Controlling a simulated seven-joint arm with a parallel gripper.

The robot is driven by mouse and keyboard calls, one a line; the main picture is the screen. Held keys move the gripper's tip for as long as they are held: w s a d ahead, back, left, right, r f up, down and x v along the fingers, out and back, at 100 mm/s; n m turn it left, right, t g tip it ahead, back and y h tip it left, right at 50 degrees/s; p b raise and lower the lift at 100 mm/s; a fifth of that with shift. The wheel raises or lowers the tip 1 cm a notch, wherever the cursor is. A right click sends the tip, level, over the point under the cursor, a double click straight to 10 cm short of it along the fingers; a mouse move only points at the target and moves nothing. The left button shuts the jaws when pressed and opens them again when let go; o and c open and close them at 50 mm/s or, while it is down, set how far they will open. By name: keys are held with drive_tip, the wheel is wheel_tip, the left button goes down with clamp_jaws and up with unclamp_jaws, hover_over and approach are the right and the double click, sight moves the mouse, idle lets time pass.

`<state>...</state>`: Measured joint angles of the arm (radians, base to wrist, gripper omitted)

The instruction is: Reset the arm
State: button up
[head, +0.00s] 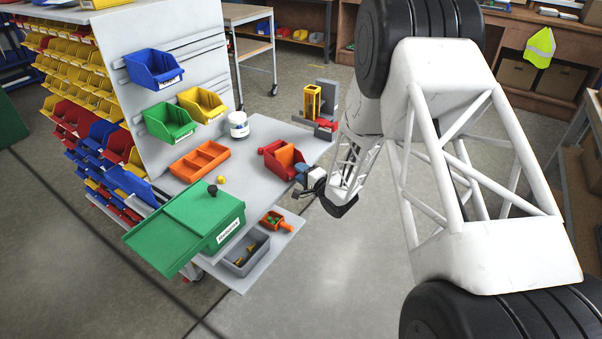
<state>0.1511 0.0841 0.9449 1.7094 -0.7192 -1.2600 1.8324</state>
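My white arm (425,130) reaches from the lower right up and back down toward the right edge of the grey workbench (262,133). My gripper (312,186) is small and dark in this view, at the bench edge just right of a red and orange bin (284,162). Part of the gripper is hidden by my arm's last links. I cannot tell whether its fingers are apart, whether it touches the bin, or whether it holds anything.
A green box (220,222) with its lid askew, an orange divided tray (199,160) and a white jar (238,124) stand on the bench. A lower shelf holds a grey tray (246,252). Floor right of the bench is clear.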

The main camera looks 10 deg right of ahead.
clamp_jaws()
drive_tip(key=shift+r, duration=0.45)
idle(0.3)
drive_tip(key=shift+r, duration=0.7)
drive_tip(key=shift+r, duration=0.35)
idle(0.4)
drive_tip(key=v, duration=1.2)
idle(0.7)
